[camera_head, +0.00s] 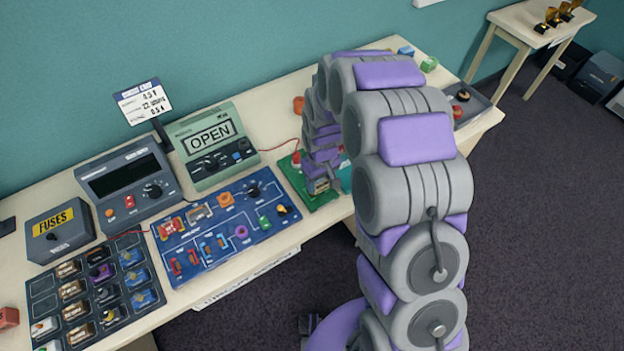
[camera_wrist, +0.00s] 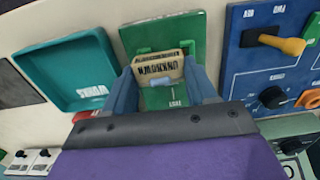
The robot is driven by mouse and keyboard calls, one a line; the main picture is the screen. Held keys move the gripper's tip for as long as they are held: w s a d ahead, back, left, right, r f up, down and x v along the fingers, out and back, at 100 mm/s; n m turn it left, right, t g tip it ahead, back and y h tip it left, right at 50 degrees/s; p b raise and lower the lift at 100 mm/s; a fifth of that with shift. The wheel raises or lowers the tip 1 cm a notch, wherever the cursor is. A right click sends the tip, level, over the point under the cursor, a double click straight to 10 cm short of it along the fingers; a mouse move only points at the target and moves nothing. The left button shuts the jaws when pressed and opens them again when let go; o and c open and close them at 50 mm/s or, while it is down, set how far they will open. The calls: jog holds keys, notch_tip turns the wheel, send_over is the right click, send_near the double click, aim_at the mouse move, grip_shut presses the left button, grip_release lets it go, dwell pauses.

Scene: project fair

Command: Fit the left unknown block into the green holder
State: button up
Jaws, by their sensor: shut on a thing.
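My gripper (camera_wrist: 163,82) is shut on a tan block labelled UNKNOWN (camera_wrist: 158,66) in the wrist view, with one blue finger on each side. The block is over or at the green holder (camera_wrist: 135,40), a green board. I cannot tell whether the block is seated or still above it. In the head view my arm covers most of this place; part of the green board (camera_head: 290,172) shows at its left. Which unknown block this is cannot be told.
A teal tray (camera_wrist: 95,50) lies left of the green board in the wrist view. A blue circuit board (camera_head: 222,262) lies beside the green board. A green OPEN meter (camera_head: 211,165) stands behind. A rack of several blocks (camera_head: 97,323) is at front left.

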jog(key=shift+d, duration=0.5)
jog(key=shift+a, duration=1.4)
jog(key=shift+d+r, duration=0.15)
jog(key=shift+d, duration=1.75)
jog(key=shift+a+f+p, duration=0.2)
jog(key=shift+a+p, duration=0.2)
jog(key=shift+a, duration=1.55)
jog(key=shift+d, duration=0.45)
jog(key=shift+a+f, duration=0.3)
jog(key=shift+a, duration=0.05)
jog(key=shift+d+f, duration=0.15)
jog(key=shift+d, duration=0.05)
jog(key=o, duration=1.4)
jog(key=shift+a, duration=0.1)
